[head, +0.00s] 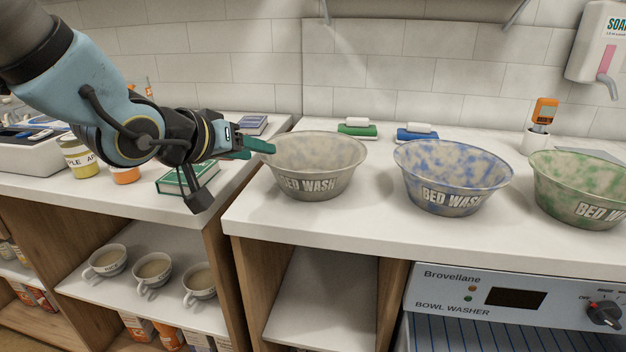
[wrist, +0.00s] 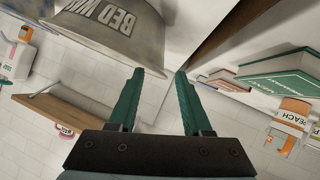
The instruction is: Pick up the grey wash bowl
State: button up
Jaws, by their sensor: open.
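The grey wash bowl (head: 317,165), mottled grey-beige and lettered BED WASH, stands upright on the white counter as the leftmost of three bowls. It also shows upside down at the upper left of the wrist view (wrist: 105,40). My gripper (head: 258,150) is at the bowl's left side, near the rim.
A blue-mottled bowl (head: 453,178) and a green-mottled bowl (head: 581,188) stand to the right. Behind are a green soap dish (head: 357,131) and a blue one (head: 417,136). A green book (head: 186,179) lies below my wrist, left of the gap between counters.

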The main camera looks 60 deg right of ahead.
aim_at(270, 157)
jog(key=shift+x, duration=4)
jog(key=shift+a+f, duration=0.1)
jog(key=shift+f, duration=0.1)
jog(key=shift+c, duration=0.2)
grip_shut()
